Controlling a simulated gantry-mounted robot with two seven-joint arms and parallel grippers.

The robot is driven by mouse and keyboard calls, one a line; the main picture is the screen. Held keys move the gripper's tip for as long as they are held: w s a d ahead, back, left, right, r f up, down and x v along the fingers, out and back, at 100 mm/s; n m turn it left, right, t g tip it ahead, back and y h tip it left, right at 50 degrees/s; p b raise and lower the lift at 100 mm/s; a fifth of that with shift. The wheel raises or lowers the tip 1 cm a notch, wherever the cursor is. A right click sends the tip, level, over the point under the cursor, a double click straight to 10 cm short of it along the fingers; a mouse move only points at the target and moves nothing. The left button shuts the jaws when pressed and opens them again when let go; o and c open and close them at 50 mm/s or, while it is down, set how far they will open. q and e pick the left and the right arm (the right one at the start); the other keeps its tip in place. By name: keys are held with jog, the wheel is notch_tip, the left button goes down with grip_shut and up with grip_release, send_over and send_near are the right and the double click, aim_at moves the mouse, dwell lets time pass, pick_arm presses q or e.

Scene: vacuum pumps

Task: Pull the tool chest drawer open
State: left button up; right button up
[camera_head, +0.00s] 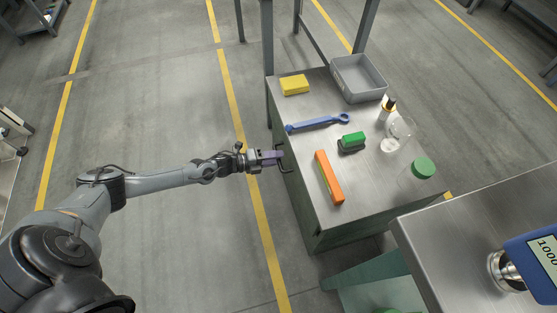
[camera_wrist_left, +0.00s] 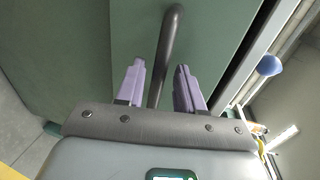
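The tool chest (camera_head: 315,232) is a green cabinet with a bare metal top, right of my left arm in the head view. Its dark bar handle (camera_head: 287,168) is on the side facing my arm. My left gripper (camera_head: 279,156) is at that handle. In the left wrist view the handle (camera_wrist_left: 170,45) runs between the two purple fingers of the gripper (camera_wrist_left: 159,85), with a gap on each side. The fingers are open around the bar. The green front (camera_wrist_left: 205,40) looks closed, though the drawer's edges are partly hidden. My right gripper is not in view.
On the chest top are a yellow block (camera_head: 294,85), a blue wrench (camera_head: 318,123), a green-and-black block (camera_head: 351,142), an orange bar (camera_head: 328,177), a grey bin (camera_head: 345,88) and a glass jar (camera_head: 402,127). A metal table (camera_head: 440,245) stands at the right. The floor left of the chest is clear.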

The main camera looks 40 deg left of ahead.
pick_arm(q)
jog(key=shift+w+d+f, duration=0.2)
jog(key=shift+w+d, duration=0.15)
jog(key=shift+w, duration=0.15)
grip_shut()
